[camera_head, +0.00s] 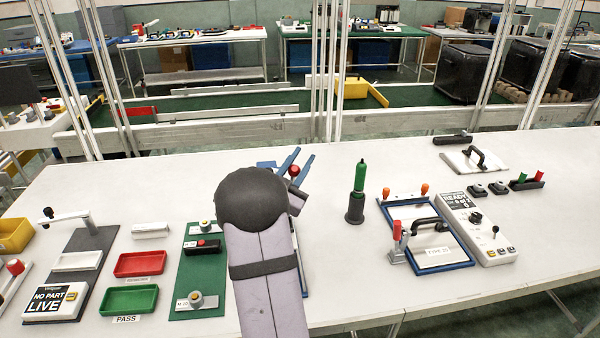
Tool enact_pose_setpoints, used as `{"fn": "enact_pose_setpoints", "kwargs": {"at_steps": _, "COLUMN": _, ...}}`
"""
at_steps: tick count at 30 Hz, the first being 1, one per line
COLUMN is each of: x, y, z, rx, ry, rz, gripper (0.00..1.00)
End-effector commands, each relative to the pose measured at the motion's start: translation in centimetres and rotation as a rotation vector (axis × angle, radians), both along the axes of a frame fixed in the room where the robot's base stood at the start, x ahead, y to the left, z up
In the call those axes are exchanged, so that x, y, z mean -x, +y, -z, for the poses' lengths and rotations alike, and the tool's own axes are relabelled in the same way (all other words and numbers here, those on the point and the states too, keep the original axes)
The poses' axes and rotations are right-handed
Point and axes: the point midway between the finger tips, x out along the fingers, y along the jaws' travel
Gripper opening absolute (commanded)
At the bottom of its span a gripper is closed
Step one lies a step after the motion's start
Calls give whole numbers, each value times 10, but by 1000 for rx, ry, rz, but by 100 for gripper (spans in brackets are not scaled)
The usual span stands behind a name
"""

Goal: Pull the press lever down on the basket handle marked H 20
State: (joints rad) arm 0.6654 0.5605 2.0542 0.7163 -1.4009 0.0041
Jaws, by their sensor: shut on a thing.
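My gripper (305,153) is at the middle of the bench, at the end of my arm, with two blue bars that look like its fingers. A red ball knob (293,171) shows between these bars, and my gripper appears shut on it. The lever below the knob is hidden by my wrist. A blue-edged fixture (265,164) shows partly behind my arm, and any label on it is hidden. On the green plate (184,280) to the left, a small tag (182,303) reads like "M 20" or "H 20". I cannot make out a basket.
Left are a red tray (139,263), a green tray (128,300) and a "NO PART LIVE" box (54,302). Right are a green-topped post (357,190), a blue-framed fixture (440,265) with a red-tipped clamp, and a grey control box (480,230). Bench between post and wrist is clear.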

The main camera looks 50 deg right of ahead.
Motion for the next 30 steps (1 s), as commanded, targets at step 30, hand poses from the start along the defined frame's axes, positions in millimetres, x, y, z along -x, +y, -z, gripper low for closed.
{"fn": "enact_pose_setpoints", "kwargs": {"at_steps": 30, "x": 36, "y": 36, "z": 47, "rx": 344, "ry": -344, "rz": 1, "gripper": 0}}
